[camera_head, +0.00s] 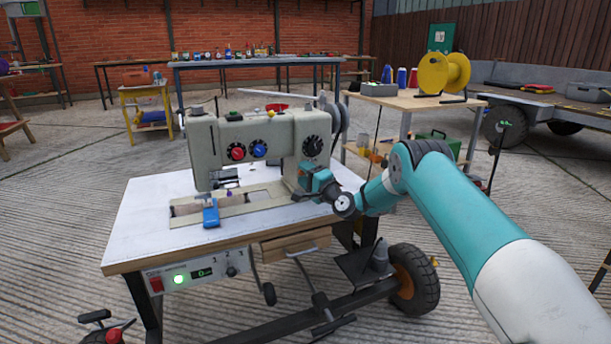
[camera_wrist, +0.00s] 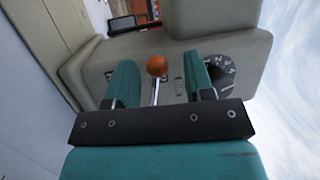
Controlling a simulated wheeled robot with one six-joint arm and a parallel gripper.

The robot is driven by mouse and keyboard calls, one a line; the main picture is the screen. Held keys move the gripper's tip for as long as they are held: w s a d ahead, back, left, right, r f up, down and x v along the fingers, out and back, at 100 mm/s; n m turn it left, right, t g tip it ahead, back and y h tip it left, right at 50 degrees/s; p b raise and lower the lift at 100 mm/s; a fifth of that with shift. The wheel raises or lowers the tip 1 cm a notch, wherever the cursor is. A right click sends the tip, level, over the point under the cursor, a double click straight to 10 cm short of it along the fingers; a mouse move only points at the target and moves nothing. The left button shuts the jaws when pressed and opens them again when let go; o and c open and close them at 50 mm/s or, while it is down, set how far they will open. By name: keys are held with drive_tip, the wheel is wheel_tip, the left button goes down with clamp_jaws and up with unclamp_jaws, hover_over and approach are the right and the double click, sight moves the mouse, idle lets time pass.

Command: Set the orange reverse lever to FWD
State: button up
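The orange reverse lever shows in the wrist view as an orange ball knob (camera_wrist: 157,66) on a thin metal shaft. It stands out from the beige sewing machine (camera_wrist: 95,68). My gripper (camera_wrist: 158,60) is open, with one teal finger on each side of the lever and visible gaps between. In the head view, my gripper (camera_head: 313,182) is at the lower front of the right pillar of the sewing machine (camera_head: 225,145). It hides the lever there. Small markings beside the lever are too small to read, so I cannot tell its setting.
A black numbered dial (camera_wrist: 218,74) sits right of the fingers in the wrist view. The machine stands on a white-topped table (camera_head: 150,215) with a control panel (camera_head: 195,275). A blue object (camera_head: 211,214) is at the bed's front. A wooden table (camera_head: 410,101) stands behind right.

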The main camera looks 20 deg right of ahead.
drive_tip(key=b+v, duration=1.7)
drive_tip(key=shift+s+f, duration=0.15)
drive_tip(key=shift+s, duration=0.05)
drive_tip(key=shift+d, duration=0.1)
idle(0.3)
